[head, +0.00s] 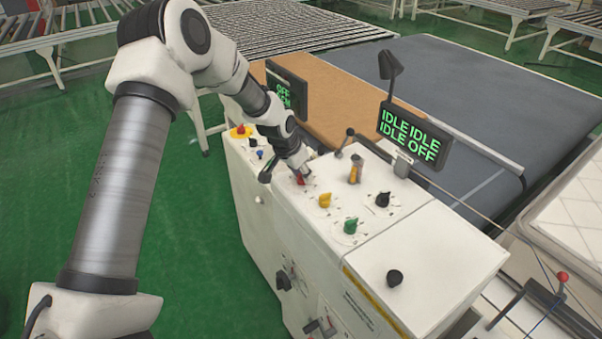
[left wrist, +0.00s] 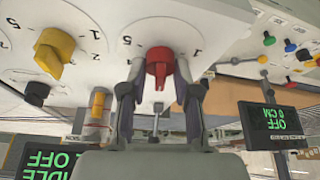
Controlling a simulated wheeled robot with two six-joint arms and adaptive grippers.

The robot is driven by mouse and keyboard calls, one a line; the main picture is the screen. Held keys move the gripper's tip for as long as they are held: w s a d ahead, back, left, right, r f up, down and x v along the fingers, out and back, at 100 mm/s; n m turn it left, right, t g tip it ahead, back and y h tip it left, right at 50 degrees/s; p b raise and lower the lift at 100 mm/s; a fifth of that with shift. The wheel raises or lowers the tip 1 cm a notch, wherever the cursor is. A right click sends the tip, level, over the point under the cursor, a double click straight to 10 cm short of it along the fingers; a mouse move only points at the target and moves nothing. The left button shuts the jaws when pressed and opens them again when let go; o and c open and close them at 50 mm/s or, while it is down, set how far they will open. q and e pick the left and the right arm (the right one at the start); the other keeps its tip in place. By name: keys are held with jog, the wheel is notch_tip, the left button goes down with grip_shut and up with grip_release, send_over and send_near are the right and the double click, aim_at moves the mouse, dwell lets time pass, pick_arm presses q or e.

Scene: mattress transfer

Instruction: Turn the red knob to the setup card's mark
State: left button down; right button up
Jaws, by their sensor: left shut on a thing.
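The red knob (head: 300,181) is on the sloping top of the white control console (head: 240,187). My left gripper (head: 297,170) reaches down onto it. In the left wrist view the red knob (left wrist: 160,62) sits between the two fingers of the left gripper (left wrist: 158,85), which is shut on it. The picture there is upside down. A white dial plate (left wrist: 146,36) with the numbers 1 and 5 shows around the knob, and the knob's narrow tip points down in that picture. I cannot make out a setup card. My right gripper is not in view.
Beside the red knob are a yellow knob (head: 325,200), a green knob (head: 350,226) and a black knob (head: 383,199). Levers and two screens stand along the console's back; the right screen (head: 414,134) reads IDLE and OFF. Green floor lies left.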

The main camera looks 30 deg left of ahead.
pick_arm(q)
jog(key=shift+s+d+f+n+y+b, duration=0.1)
jog(key=shift+f+n+y+b, duration=0.4)
jog(key=shift+n, duration=0.3)
jog(key=n+y+b, duration=0.1)
jog(key=n+b, duration=0.1)
jog(key=b, duration=0.3)
jog(key=n+b, duration=0.3)
jog(key=b, duration=0.2)
jog(key=shift+n+g+y, duration=0.3)
jog(key=shift+y, duration=0.1)
jog(key=shift+r+n+b, duration=0.25)
jog(key=shift+n+b, duration=0.35)
jog(key=shift+b, duration=0.25)
jog(key=c, duration=0.9)
grip_release()
jog(key=shift+o, duration=0.3)
jog(key=shift+r, duration=0.15)
